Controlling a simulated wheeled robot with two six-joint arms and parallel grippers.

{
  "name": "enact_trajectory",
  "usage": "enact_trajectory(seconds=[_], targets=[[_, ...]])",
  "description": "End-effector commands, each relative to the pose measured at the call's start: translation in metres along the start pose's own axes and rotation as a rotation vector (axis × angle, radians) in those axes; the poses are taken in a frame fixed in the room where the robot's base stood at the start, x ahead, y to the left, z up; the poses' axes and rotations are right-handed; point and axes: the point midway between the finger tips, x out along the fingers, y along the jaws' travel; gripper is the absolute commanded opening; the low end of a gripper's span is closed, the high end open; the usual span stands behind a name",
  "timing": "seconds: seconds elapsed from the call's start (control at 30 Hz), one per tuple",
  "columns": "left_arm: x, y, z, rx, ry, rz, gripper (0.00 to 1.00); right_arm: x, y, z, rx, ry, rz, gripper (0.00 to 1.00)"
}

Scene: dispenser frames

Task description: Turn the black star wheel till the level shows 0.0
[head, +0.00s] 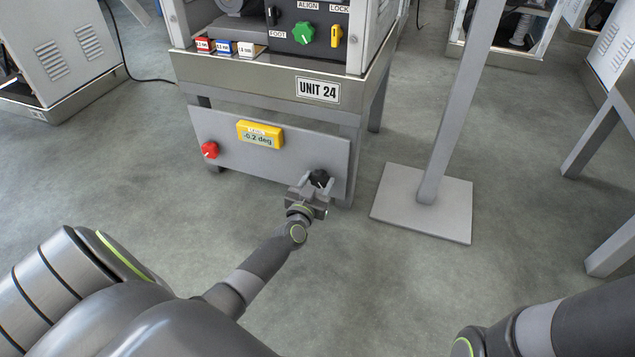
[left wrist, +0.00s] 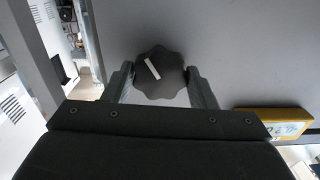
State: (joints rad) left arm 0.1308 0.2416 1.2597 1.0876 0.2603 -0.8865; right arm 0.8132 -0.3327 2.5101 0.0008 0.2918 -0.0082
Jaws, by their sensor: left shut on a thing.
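The black star wheel (head: 319,178) sits on the right part of the grey lower panel. In the left wrist view the star wheel (left wrist: 160,74) shows a lobed rim and a tilted white mark. My left gripper (head: 311,187) is shut on it, with one finger on either side; the fingers also show in the left wrist view (left wrist: 161,88). The yellow level display (head: 260,135) is on the same panel and appears to read -0.2 deg. It shows partly and upside down in the left wrist view (left wrist: 272,123). My right gripper is out of view.
A red knob (head: 210,150) is at the panel's left. Above are the UNIT 24 plate (head: 318,90), a green knob (head: 303,33) and a yellow switch (head: 337,36). A grey post with a square base plate (head: 400,203) stands to the right. Floor in front is clear.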

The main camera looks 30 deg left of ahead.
Motion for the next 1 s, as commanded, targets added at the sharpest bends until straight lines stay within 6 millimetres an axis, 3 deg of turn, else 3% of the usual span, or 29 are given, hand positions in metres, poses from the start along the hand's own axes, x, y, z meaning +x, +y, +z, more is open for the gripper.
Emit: enact_trajectory(seconds=[0.37, 1.0], targets=[[-0.0001, 0.0, -0.0007, -0.151, 0.0, 0.0, 0.29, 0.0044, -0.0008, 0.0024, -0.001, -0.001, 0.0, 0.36], [-0.0003, -0.0006, 0.0009, -0.69, -0.002, 0.0, 0.29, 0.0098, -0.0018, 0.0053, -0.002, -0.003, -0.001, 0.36]])
